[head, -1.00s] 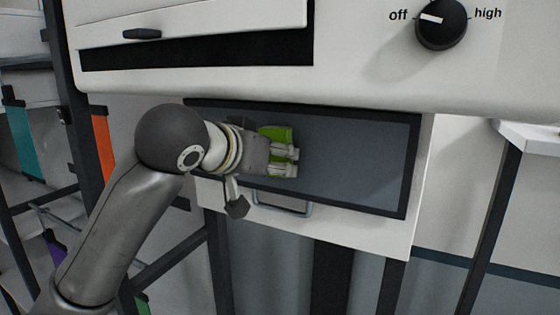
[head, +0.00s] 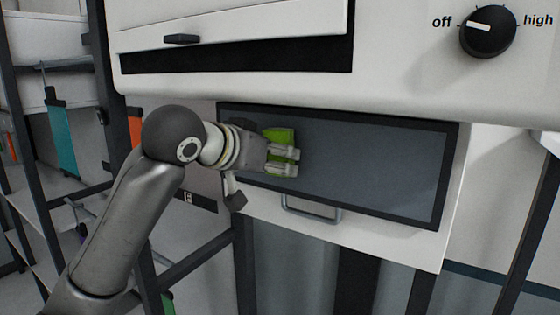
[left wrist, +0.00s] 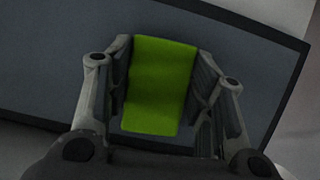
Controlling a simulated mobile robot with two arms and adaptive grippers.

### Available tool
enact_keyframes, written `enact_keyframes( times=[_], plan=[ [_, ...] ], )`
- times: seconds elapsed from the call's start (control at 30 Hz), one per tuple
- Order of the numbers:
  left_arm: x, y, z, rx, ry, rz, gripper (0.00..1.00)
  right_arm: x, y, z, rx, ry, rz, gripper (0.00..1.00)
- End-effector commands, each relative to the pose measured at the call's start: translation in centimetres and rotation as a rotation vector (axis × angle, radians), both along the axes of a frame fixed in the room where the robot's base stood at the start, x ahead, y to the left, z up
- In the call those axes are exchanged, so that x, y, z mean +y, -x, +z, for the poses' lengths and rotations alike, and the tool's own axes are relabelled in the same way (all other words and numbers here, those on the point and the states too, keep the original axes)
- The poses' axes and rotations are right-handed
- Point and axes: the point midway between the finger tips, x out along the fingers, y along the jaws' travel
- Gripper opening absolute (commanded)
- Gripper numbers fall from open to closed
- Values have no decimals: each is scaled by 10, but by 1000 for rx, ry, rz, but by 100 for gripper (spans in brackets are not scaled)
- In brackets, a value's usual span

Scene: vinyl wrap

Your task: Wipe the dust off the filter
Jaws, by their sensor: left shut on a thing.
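The filter (head: 375,165) is a grey panel in a dark rectangular frame, set in the white front of the machine. It also shows in the left wrist view (left wrist: 50,62). My left gripper (head: 286,161) is shut on a bright green block-shaped wiper (left wrist: 158,85), with one finger on each side of it. The green wiper is at the left part of the filter in the head view, over the panel. I cannot tell whether it touches the surface. No separate dust patches can be made out. My right gripper is not in view.
A metal handle (head: 311,210) sits below the filter's frame. Above are a slanted flap (head: 230,30) and a knob (head: 488,31) pointing to "off". A dark rack with teal (head: 62,140) and orange panels stands at the left. The filter's middle and right are clear.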

Motion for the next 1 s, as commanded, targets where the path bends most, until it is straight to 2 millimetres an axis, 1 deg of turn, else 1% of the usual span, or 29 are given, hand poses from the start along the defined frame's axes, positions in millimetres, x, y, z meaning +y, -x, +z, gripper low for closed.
enact_keyframes(
  times=[0.23,0.57,0.67,1.0],
  plan=[
    [18,-13,0,1,0,4,30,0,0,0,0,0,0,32],
    [20,-13,0,0,0,1,30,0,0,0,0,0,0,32],
    [23,-9,-1,-2,1,0,30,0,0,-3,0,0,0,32],
    [43,19,-1,-2,1,0,30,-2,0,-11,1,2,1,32]
  ],
)
